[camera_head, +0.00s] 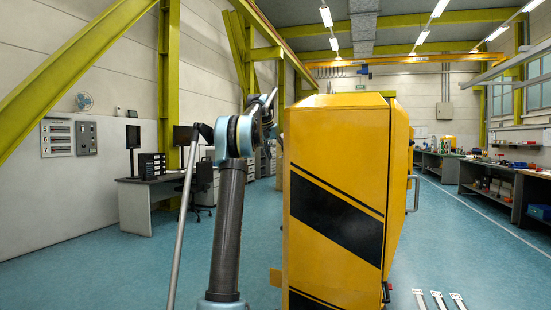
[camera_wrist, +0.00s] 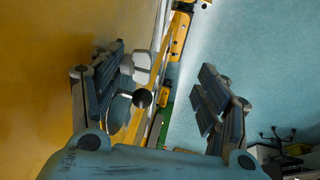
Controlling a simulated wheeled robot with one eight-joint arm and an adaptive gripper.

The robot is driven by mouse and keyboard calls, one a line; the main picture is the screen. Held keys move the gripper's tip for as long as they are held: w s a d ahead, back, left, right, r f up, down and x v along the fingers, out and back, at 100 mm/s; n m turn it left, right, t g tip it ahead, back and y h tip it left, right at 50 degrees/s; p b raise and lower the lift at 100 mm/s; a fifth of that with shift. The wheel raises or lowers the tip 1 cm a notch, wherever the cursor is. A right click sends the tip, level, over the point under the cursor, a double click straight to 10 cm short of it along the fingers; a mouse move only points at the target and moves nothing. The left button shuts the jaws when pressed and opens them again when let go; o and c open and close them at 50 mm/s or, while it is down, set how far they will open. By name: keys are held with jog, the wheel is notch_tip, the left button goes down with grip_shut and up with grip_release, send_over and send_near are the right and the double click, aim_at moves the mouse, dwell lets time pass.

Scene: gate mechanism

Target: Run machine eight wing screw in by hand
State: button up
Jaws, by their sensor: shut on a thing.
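The yellow machine cabinet (camera_head: 335,145) with black slanted bands stands right of my arm in the head view. Its yellow side (camera_wrist: 40,60) fills the left of the wrist view. A pale grey wing screw (camera_wrist: 137,63) with a dark round end shows beside the left finger in the wrist view. My gripper (camera_wrist: 165,98) is around it, one finger on each side, the fingers well spread. A gap shows between the screw and the right finger, so the contact on that side is unclear. In the head view my gripper is not clearly seen; the cabinet's edge is close to it.
A yellow rail with dark fittings (camera_wrist: 180,35) runs up past the screw in the wrist view. A desk (camera_head: 150,190) with monitors stands at the left wall. Workbenches (camera_head: 490,180) line the right side. Several pale metal pieces (camera_head: 438,299) lie at the bottom right. Blue floor is open between.

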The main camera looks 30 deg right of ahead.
jog(key=shift+w+g+y, duration=0.15)
jog(key=shift+g+y, duration=0.15)
jog(key=shift+c, duration=0.3)
jog(key=shift+s+d, duration=0.4)
jog(key=shift+s, duration=0.1)
jog(key=shift+c, duration=1.4)
jog(key=shift+s+d, duration=0.8)
jog(key=shift+s, duration=0.05)
jog(key=c, duration=0.7)
jog(key=shift+s, duration=0.1)
jog(key=shift+c, duration=0.2)
jog(key=o, duration=0.7)
jog(key=shift+d, duration=0.1)
